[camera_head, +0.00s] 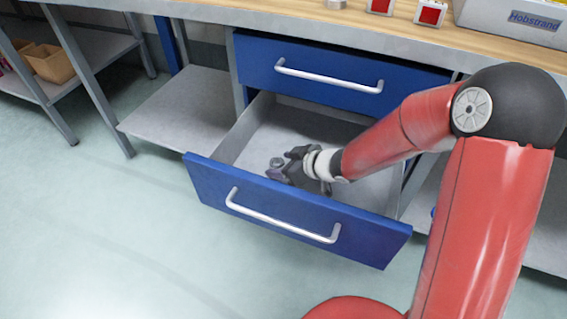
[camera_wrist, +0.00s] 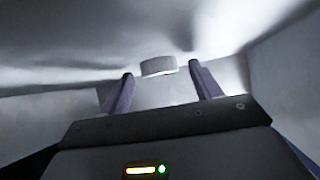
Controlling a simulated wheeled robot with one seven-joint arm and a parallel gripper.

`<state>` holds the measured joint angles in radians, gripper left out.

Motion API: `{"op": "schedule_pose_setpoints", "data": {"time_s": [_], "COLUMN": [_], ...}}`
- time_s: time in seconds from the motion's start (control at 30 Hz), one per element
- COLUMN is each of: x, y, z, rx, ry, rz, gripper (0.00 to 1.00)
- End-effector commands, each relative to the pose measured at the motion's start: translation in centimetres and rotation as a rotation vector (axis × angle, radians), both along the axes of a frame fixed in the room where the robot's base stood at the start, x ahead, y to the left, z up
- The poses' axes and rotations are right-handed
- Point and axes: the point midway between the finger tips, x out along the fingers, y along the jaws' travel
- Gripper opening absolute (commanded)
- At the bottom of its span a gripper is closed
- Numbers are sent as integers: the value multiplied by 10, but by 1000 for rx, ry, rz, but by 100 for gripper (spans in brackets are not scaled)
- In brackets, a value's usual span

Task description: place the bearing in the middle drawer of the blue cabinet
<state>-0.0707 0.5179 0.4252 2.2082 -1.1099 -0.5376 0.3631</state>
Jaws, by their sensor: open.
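The bearing is a small grey ring-like cylinder (camera_wrist: 158,66), seen just beyond and between the fingertips in the wrist view. In the head view a small grey round piece (camera_head: 276,162) at the fingertips appears to be the bearing. My gripper (camera_head: 284,172) reaches down inside the open blue-fronted drawer (camera_head: 290,212). Its two fingers stand apart in the wrist view (camera_wrist: 161,76), with a gap on each side of the bearing. The bearing appears to be on the drawer floor; its exact contact is hard to see. The drawer is pulled well out, below a shut blue drawer (camera_head: 318,72).
The wooden worktop (camera_head: 390,28) above holds small red-and-white boxes (camera_head: 430,13) and a grey Hobstrand case (camera_head: 510,22). A grey shelf (camera_head: 178,108) is left of the drawer. A rack with tan bins (camera_head: 50,62) stands farther left. The floor in front is clear.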

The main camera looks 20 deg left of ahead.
Motion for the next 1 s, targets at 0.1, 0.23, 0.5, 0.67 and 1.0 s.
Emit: {"op": "schedule_pose_setpoints", "data": {"time_s": [0.1, 0.23, 0.5, 0.67, 1.0], "x": [0, -1, -14, -24, -32], "y": [0, -5, -45, -71, -94], "z": [0, 6, 38, 55, 69], "rx": [0, 0, -1, 0, 1], "ry": [0, -1, -3, -1, 0], "rz": [0, -2, -4, -3, -1], "gripper": [63, 63, 63, 63, 63]}}
